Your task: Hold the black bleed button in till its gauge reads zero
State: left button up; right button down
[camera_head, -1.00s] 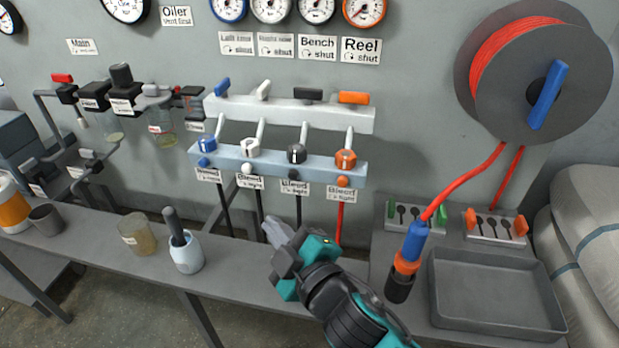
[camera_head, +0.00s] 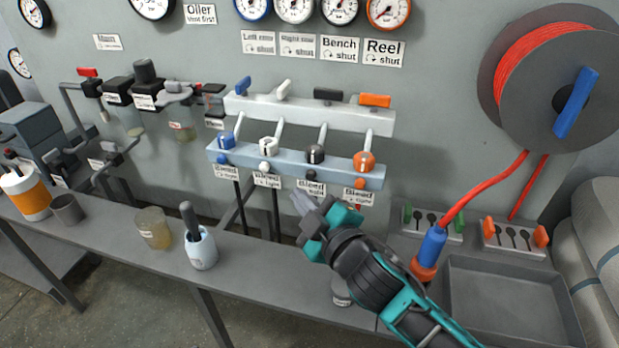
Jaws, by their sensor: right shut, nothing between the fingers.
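The black bleed button (camera_head: 311,175) sits under the black knob (camera_head: 315,154) on the pale blue lower bar, above a "Bleed" label (camera_head: 311,189). My right gripper (camera_head: 299,201) is shut and empty. Its tips appear just below and slightly left of the black button, over its label's lower edge; I cannot tell whether they touch anything. The black-rimmed gauge (camera_head: 340,9) is above the "Bench shut" label (camera_head: 340,49); its top is cut off and its reading is too small to tell. My left gripper is out of view.
Blue (camera_head: 222,160), white (camera_head: 265,167) and orange (camera_head: 360,184) buttons flank the black one. The bench (camera_head: 262,268) below holds a beaker (camera_head: 154,228), a white pot (camera_head: 201,250) and, at right, a grey tray (camera_head: 512,300). A red hose (camera_head: 485,188) hangs right of my arm.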

aim_at(310, 176)
jog(key=shift+w+d, duration=0.2)
jog(key=shift+w, duration=0.35)
jog(key=shift+w+d, duration=0.15)
jog(key=shift+w, duration=0.4)
jog(key=shift+w, duration=0.15)
dwell(1.2)
jog(key=shift+w+d+p, duration=0.15)
jog(key=shift+w+p, duration=0.1)
jog(key=shift+p, duration=0.05)
jog(key=shift+w+d, duration=0.15)
jog(key=shift+w, duration=0.35)
dwell(0.6)
dwell(0.6)
dwell(1.2)
